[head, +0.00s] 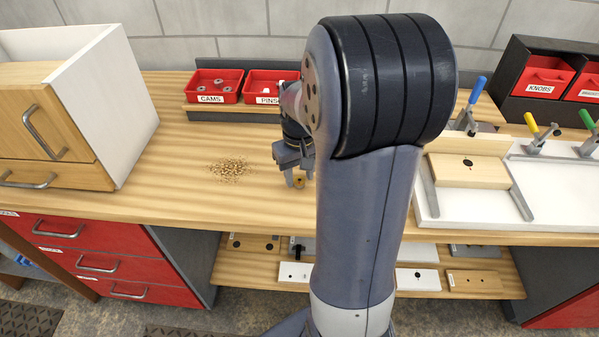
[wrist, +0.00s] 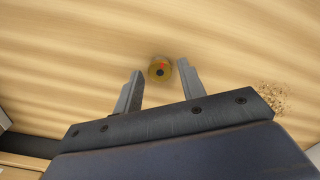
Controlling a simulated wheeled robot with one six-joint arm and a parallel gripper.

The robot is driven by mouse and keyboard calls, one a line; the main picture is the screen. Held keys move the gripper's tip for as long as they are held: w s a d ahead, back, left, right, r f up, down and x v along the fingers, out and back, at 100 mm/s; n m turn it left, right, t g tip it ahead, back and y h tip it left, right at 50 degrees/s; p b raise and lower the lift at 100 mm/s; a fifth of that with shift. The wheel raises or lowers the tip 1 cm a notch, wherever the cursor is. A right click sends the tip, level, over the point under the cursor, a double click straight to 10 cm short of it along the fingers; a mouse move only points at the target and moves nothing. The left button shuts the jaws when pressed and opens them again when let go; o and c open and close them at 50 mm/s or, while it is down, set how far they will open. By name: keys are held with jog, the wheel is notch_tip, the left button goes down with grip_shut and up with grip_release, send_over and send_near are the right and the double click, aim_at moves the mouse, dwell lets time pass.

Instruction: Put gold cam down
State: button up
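The gold cam (wrist: 160,68) is a small round brass-coloured piece with a dark centre and a small red mark. In the wrist view it lies between the tips of my gripper (wrist: 160,72), with a visible gap to each finger. My gripper is open and not closed on it. In the head view the gold cam (head: 299,184) shows at the fingertips of my gripper (head: 299,179), low over the wooden bench top (head: 190,190). The cam appears to rest on the bench, though its underside is hidden.
A patch of brown crumbs (head: 230,170) lies left of the gripper. Red CAMS (head: 211,98) and PINS (head: 262,99) bins stand behind. A wooden drawer cabinet (head: 120,90) is at left; a white fixture board (head: 470,210) with clamps is at right. Bench between is mostly clear.

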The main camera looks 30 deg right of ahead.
aim_at(299, 180)
jog(key=shift+o, duration=0.7)
jog(key=shift+r, duration=0.1)
notch_tip(299, 180, up, 12)
jog(key=p, duration=0.1)
notch_tip(299, 180, down, 12)
jog(key=shift+f+b, duration=0.15)
jog(key=shift+b, duration=0.3)
notch_tip(299, 180, up, 2)
jog(key=shift+r, duration=0.7)
